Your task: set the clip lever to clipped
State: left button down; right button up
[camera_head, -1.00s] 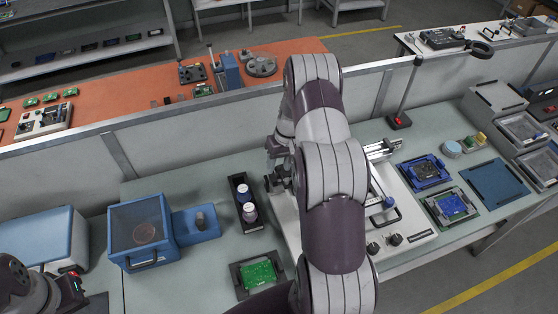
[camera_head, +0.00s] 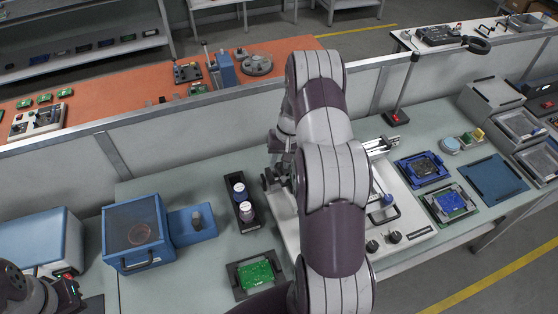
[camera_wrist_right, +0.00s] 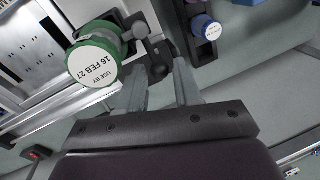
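A dark lever with a rounded grey knob (camera_wrist_right: 140,30) stands beside a green-sided round container in the right wrist view; I take it for the clip lever. My right gripper (camera_wrist_right: 167,68) has its two fingers apart, with the dark lower part of the lever close to their tips. I cannot tell whether they touch it. In the head view my right gripper (camera_head: 274,180) is at the left edge of the white fixture board (camera_head: 412,222), and my arm hides the lever. Part of my left arm's end (camera_head: 68,292) shows at the lower left; its fingers are unclear.
The green container (camera_wrist_right: 95,52) with a dated white top is close to the right fingers. A black tray (camera_head: 246,222) with bottles stands left of the board. A blue box (camera_head: 139,233) and a green circuit board (camera_head: 256,274) are further left and in front.

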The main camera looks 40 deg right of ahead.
jog(key=shift+o, duration=0.6)
jog(key=shift+r, duration=0.1)
jog(key=shift+d+r+b, duration=0.15)
jog(key=shift+r+b, duration=0.2)
notch_tip(320, 180, up, 12)
jog(key=s+d+b, duration=0.1)
jog(key=b, duration=0.1)
jog(key=shift+s+d+f, duration=0.15)
jog(key=shift+d+f, duration=0.05)
jog(key=shift+d, duration=0.2)
